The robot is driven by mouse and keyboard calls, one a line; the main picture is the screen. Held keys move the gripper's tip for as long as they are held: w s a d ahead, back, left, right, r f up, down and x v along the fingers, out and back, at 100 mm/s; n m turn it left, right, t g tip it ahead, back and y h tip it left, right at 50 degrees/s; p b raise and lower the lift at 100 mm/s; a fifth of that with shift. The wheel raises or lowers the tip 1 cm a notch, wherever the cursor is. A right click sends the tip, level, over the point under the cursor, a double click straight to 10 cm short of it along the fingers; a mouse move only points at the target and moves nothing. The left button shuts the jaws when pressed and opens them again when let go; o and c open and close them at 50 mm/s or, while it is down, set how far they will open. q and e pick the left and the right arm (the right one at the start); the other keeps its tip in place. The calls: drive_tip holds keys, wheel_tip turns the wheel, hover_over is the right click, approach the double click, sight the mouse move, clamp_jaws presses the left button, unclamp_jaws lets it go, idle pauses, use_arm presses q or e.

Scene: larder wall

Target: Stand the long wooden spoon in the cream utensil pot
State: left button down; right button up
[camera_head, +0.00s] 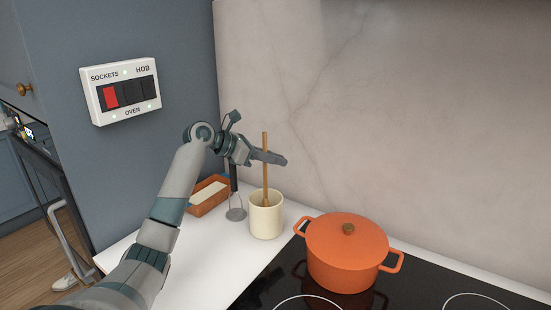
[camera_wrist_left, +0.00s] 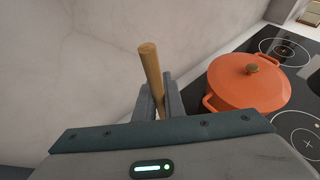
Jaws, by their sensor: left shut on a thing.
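The long wooden spoon (camera_head: 265,170) stands nearly upright, with its lower end inside the cream utensil pot (camera_head: 266,220). The pot stands upright on the white worktop. My left gripper (camera_head: 268,157) is shut on the spoon's handle above the pot's rim. In the left wrist view, the top of the spoon's handle (camera_wrist_left: 151,65) sticks up between the fingers of my left gripper (camera_wrist_left: 160,100). The spoon's lower end is hidden by the pot's wall. My right gripper is not in view.
An orange lidded pot (camera_head: 347,255) stands on the black hob (camera_head: 415,285) right of the utensil pot. A terracotta tray (camera_head: 205,207) and a dark-handled utensil (camera_head: 236,208) are to its left. A marble wall (camera_head: 400,120) rises close behind. Bare worktop (camera_head: 190,265) lies in front.

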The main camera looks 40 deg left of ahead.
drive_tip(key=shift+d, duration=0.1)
use_arm(q)
drive_tip(key=c, duration=1.8)
unclamp_jaws()
drive_tip(key=shift+o, duration=0.2)
drive_tip(key=shift+s, duration=0.1)
